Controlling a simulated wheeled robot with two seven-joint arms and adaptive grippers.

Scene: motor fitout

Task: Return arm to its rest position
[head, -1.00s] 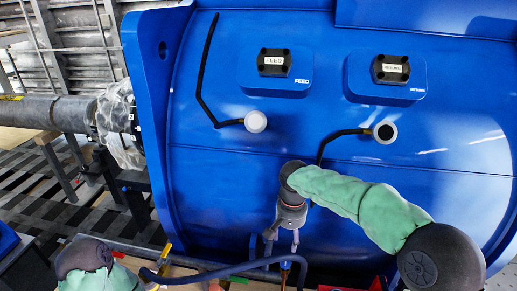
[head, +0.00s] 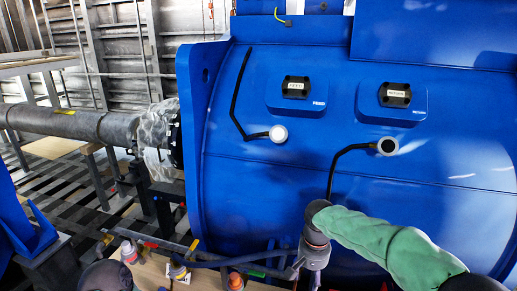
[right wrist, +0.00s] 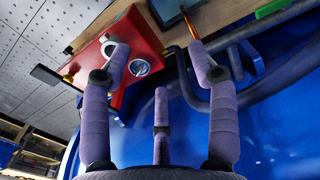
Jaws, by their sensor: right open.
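My right arm, in a green sleeve (head: 385,243), comes in from the right in the head view. Its gripper (head: 306,274) points down in front of the lower part of the blue motor housing (head: 270,200). In the right wrist view the gripper (right wrist: 158,50) has its purple fingers spread wide, with nothing held between them. A red box (right wrist: 130,38) with round fittings lies beyond the left finger. Of my left arm, only a dark rounded part shows at the bottom left edge of the head view; its gripper is out of sight.
A wooden bench (head: 150,272) with bottles and a dark blue hose (head: 225,261) lies below. A grey pipe (head: 55,122) runs at left.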

